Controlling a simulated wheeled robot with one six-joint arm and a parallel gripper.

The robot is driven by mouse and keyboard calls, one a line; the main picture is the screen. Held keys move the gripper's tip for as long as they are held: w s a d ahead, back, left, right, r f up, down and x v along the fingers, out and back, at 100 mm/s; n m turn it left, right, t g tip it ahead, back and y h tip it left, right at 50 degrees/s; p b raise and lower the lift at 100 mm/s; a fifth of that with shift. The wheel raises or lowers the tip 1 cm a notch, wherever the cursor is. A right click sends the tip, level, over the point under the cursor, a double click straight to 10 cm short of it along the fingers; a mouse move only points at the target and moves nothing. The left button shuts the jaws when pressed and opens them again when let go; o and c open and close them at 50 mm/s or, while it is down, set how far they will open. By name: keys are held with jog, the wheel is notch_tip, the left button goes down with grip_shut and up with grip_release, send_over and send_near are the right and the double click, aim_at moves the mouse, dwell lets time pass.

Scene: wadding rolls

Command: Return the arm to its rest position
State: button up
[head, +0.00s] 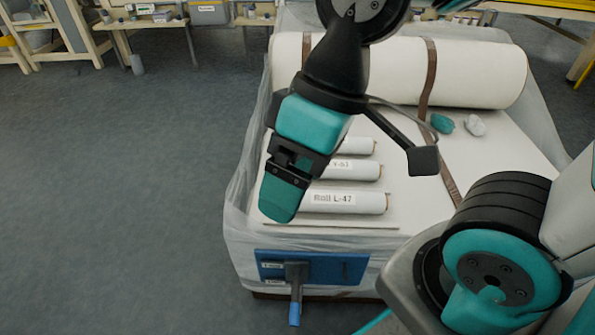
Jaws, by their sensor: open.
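My gripper (282,190) hangs from my arm in the upper middle of the head view. It points down and left, over the left front part of a plastic-wrapped white load. Its teal fingers overlap in this view; nothing shows held in them. Behind and right of the fingers lie small white rolls: a front roll labelled L-47 (372,203), a middle roll labelled V-53 (368,172) and a back roll (360,147) partly hidden by my arm. Whether the fingertips touch anything cannot be told.
A large white roll (480,75) with brown straps lies across the back of the load. A teal lump (442,123) and a whitish lump (475,125) lie at right. A blue panel (335,268) with a handle is on the front. Grey floor (120,200) at left is clear.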

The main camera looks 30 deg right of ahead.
notch_tip(320, 180, up, 32)
jog(key=p, duration=3.1)
jog(key=shift+f+p, duration=0.15)
jog(key=shift+p, duration=0.2)
